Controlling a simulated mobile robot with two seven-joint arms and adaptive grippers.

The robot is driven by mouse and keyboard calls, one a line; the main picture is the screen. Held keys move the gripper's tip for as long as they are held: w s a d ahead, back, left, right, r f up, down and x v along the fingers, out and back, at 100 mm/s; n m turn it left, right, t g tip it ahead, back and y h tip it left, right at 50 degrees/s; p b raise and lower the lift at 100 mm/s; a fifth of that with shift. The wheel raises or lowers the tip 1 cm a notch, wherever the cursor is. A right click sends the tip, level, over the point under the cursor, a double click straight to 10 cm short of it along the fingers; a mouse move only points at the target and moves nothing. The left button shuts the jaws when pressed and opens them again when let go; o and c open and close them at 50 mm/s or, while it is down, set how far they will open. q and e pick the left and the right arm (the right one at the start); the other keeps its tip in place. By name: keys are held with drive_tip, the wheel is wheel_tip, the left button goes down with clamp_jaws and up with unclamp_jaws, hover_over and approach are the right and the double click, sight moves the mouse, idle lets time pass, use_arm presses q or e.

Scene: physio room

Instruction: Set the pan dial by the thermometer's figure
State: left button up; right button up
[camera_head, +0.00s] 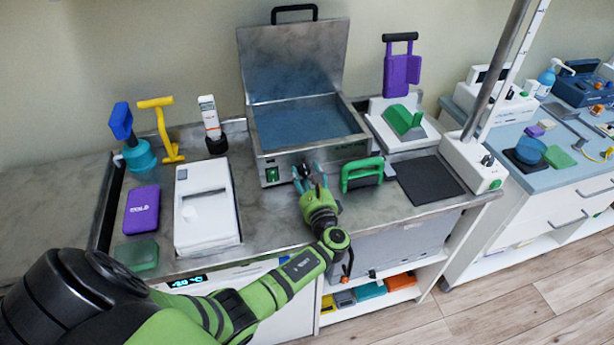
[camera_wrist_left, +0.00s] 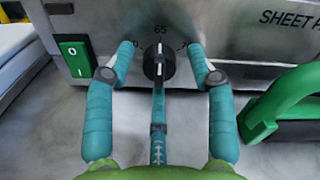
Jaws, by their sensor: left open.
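The metal pan (camera_head: 290,160) stands open with its lid up and bluish liquid or lining inside. Its black dial (camera_wrist_left: 158,67) is on the front panel, with a white pointer line upright toward the "65" mark. My left gripper (camera_head: 309,174) is in front of the panel. In the left wrist view its teal fingers (camera_wrist_left: 162,58) are open, one on each side of the dial, with gaps visible. A white bar with a lit display (camera_head: 187,281), perhaps the thermometer, lies at the counter's front edge. Its figure is too small to read surely. My right gripper is out of view.
A green switch (camera_wrist_left: 75,58) sits left of the dial. A green handle (camera_head: 361,174) stands close to the right of my gripper. A white box (camera_head: 204,208), purple pack (camera_head: 142,209) and dark mat (camera_head: 428,180) lie on the counter. A pole stand (camera_head: 472,160) is right.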

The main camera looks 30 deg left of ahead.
use_arm(q)
clamp_jaws()
drive_tip(key=shift+f+n+b, duration=0.3)
drive_tip(key=shift+n+b, duration=0.6)
drive_tip(key=shift+b, duration=0.2)
drive_tip(key=n+b, duration=0.7)
drive_tip(key=shift+d+b, duration=0.1)
drive_tip(key=shift+b, duration=0.2)
drive_tip(key=shift+n+b, duration=0.9)
drive_tip(key=shift+b, duration=0.1)
drive_tip(key=shift+r+n+b, duration=0.2)
drive_tip(key=shift+n+b, duration=0.35)
drive_tip(key=shift+n, duration=0.05)
drive_tip(key=shift+r, duration=0.1)
